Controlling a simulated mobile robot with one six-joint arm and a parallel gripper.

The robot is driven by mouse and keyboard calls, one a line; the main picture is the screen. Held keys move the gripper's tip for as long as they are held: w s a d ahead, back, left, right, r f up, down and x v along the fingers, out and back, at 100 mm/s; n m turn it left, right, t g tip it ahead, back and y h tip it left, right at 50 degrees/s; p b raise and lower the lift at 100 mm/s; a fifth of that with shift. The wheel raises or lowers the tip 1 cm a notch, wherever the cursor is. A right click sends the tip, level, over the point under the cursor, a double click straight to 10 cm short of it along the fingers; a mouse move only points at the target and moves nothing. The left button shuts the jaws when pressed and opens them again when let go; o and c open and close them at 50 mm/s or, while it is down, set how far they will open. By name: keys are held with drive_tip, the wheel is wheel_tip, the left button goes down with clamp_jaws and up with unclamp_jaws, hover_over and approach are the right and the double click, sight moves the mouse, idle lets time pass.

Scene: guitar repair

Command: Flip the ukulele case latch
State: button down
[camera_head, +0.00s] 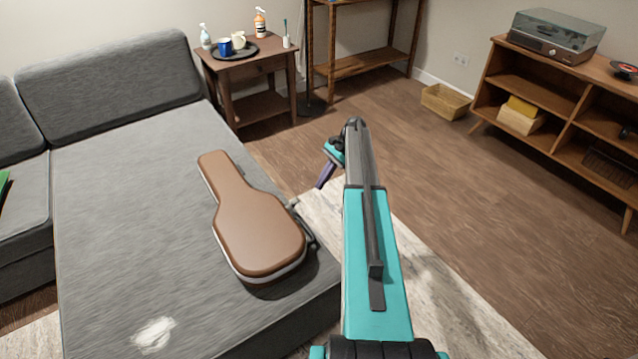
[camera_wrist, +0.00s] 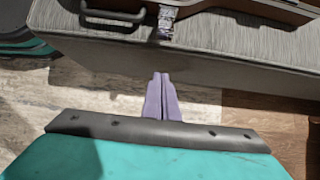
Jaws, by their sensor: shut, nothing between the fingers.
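The brown ukulele case (camera_head: 256,225) lies closed on the grey sofa seat, its narrow end pointing away from me. In the wrist view the side of the case (camera_wrist: 235,7) crosses the top edge. A silvery metal latch (camera_wrist: 166,24) sits on that side, right of the dark handle (camera_wrist: 112,17). I cannot tell how the latch flap sits. My gripper (camera_wrist: 161,76) is shut and empty, with its purple fingers together, apart from the latch and below it in this view. In the head view my gripper (camera_head: 321,184) is right of the case, off the sofa's edge.
The sofa (camera_head: 110,200) edge runs beside the case, with a pale rug (camera_head: 440,290) on the floor. A side table (camera_head: 262,68) with a tray and bottles stands behind. A shelf (camera_head: 560,100) stands at right. Wooden floor between is mostly clear.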

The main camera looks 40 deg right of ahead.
sight(292, 206)
drive_tip(key=a+f, duration=0.3)
drive_tip(key=a, duration=0.4)
drive_tip(key=shift+w+a+f+b, duration=0.2)
drive_tip(key=shift+f+b, duration=0.1)
drive_tip(key=shift+b, duration=0.15)
drive_tip(key=shift+r, duration=0.1)
idle(0.3)
